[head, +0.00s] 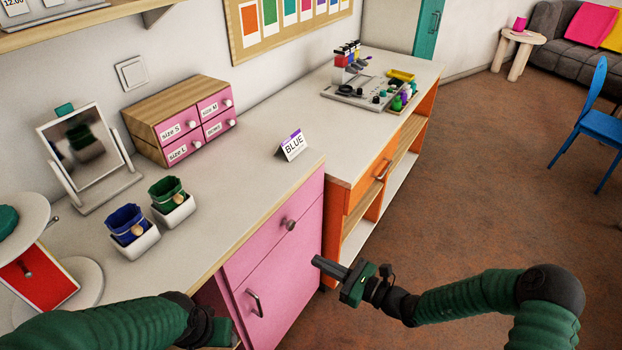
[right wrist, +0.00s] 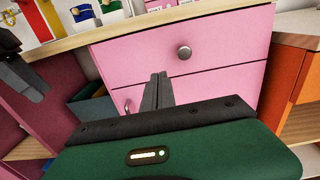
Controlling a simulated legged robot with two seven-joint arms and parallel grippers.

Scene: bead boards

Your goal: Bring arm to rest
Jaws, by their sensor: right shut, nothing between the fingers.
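My right gripper (head: 330,268) is shut and empty, in front of the pink cabinet (head: 275,250) and apart from it in the head view. In the right wrist view its two dark fingers (right wrist: 158,92) lie together, with the pink drawer fronts behind them.
The white counter (head: 235,205) holds a mirror (head: 85,150), a drawer box (head: 185,120), two pouches in white trays and a "BLUE" card (head: 292,146). An orange-sided bench (head: 385,175) stands beyond. Brown floor (head: 480,190) is open at right, with a blue chair (head: 592,120).

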